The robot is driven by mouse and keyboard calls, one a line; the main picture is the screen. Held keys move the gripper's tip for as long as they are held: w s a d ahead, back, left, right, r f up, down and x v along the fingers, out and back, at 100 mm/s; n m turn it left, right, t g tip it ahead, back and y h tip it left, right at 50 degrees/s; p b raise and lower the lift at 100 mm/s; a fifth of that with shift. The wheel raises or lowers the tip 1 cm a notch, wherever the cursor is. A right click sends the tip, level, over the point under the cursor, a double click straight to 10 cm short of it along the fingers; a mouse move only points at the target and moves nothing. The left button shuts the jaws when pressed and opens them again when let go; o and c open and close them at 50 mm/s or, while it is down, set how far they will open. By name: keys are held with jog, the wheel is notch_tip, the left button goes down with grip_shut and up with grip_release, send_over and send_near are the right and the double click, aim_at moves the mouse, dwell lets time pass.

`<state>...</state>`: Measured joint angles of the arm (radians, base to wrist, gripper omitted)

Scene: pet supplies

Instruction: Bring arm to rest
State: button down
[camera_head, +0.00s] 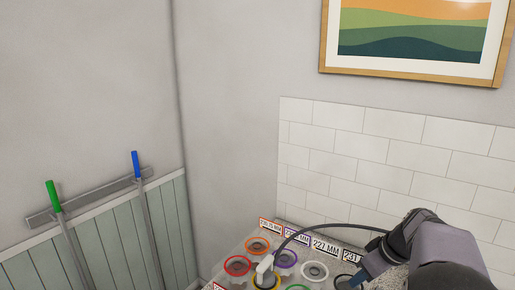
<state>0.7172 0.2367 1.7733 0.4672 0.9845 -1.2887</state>
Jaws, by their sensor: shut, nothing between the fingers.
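My arm (435,245) reaches in from the lower right corner, with dark grey and black links. My gripper (346,282) shows only in part as a dark shape at the bottom edge, right of the coloured rings. It is shut and holds nothing; its fingertips are hard to make out.
A speckled grey surface holds several coloured rings, including red (237,265), orange (257,245) and purple (285,257). A white piece (265,264) stands among them, near a dark cable (340,226). Millimetre labels (325,246) line the back. Green (53,196) and blue (135,164) handles hang left.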

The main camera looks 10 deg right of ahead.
jog(key=s+a+f+m+g, duration=0.1)
jog(key=s+a+f, duration=0.2)
jog(key=s+a, duration=0.2)
jog(key=s+a+f+m+g+h, duration=0.1)
jog(key=s+a+f, duration=0.3)
jog(key=a, duration=0.5)
jog(key=s+a+f+m+g+h, duration=0.1)
jog(key=s+a+f+g, duration=0.1)
jog(key=s+a+f, duration=0.2)
jog(key=s+a, duration=0.3)
jog(key=s, duration=0.1)
jog(key=shift+s+a+f+m+g, duration=0.2)
jog(key=shift+a+m+g, duration=0.1)
jog(key=shift+a+m, duration=0.1)
